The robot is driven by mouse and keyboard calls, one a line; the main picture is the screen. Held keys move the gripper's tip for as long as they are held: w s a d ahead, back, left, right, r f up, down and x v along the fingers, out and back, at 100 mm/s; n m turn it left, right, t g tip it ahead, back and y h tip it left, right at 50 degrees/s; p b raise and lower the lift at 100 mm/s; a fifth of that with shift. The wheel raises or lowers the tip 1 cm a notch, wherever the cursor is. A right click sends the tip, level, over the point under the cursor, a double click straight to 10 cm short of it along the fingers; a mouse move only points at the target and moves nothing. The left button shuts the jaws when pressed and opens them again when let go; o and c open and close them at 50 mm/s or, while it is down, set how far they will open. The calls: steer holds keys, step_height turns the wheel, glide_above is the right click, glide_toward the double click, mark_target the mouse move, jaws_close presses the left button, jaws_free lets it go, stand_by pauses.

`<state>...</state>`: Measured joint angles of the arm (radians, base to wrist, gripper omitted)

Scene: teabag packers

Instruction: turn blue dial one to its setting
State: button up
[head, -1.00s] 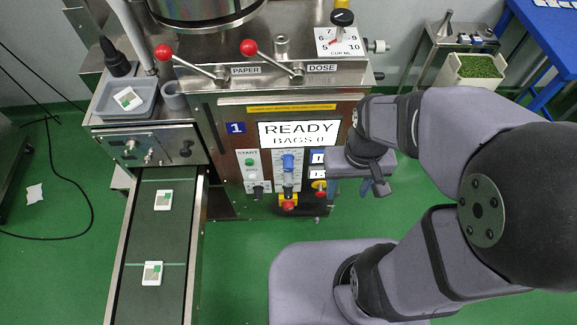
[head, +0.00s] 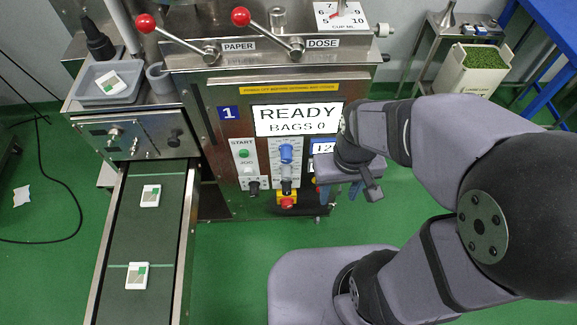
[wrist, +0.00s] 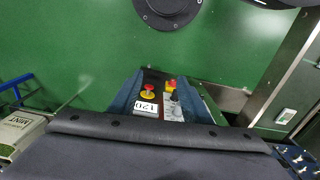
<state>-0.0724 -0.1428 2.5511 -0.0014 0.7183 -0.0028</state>
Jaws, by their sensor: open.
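The blue dial (head: 286,152) sits on a white scale plate on the machine's front panel, below the READY screen, in the head view. Its exact pointer setting is too small to read. My gripper (head: 338,190) is just right of the dial and a little lower, apart from it, with its jaws open and empty. It partly hides the panel's right side. In the wrist view my two bluish fingers (wrist: 165,98) stand apart, with part of a control panel showing between them. The blue dial cannot be made out in the wrist view.
The screen (head: 297,119) reads READY, BAGS 0. A green start button (head: 244,153) is left of the dial, and a red button on yellow (head: 287,200) is below it. Two red-ball levers stick out above. A conveyor (head: 140,235) carries teabag packets at left.

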step_height(320, 180, down, 6)
steer(key=w+a+b, duration=0.2)
steer(key=b, duration=0.3)
steer(key=m+t+y+b, duration=0.1)
steer(key=t+y+b, duration=0.2)
steer(key=t+b, duration=0.1)
glide_toward(288, 156)
steer(key=f, duration=0.2)
steer(key=shift+w+a+b+x, duration=0.15)
steer(key=shift+b+x, duration=0.2)
steer(key=shift+x, duration=1.55)
steer(key=shift+w+a+b+x, duration=0.1)
steer(key=shift+w+b+x, duration=0.15)
steer(key=shift+x, duration=1.6)
steer(key=shift+s+r, duration=0.1)
steer(key=shift+r, duration=0.05)
steer(key=c, duration=1.1)
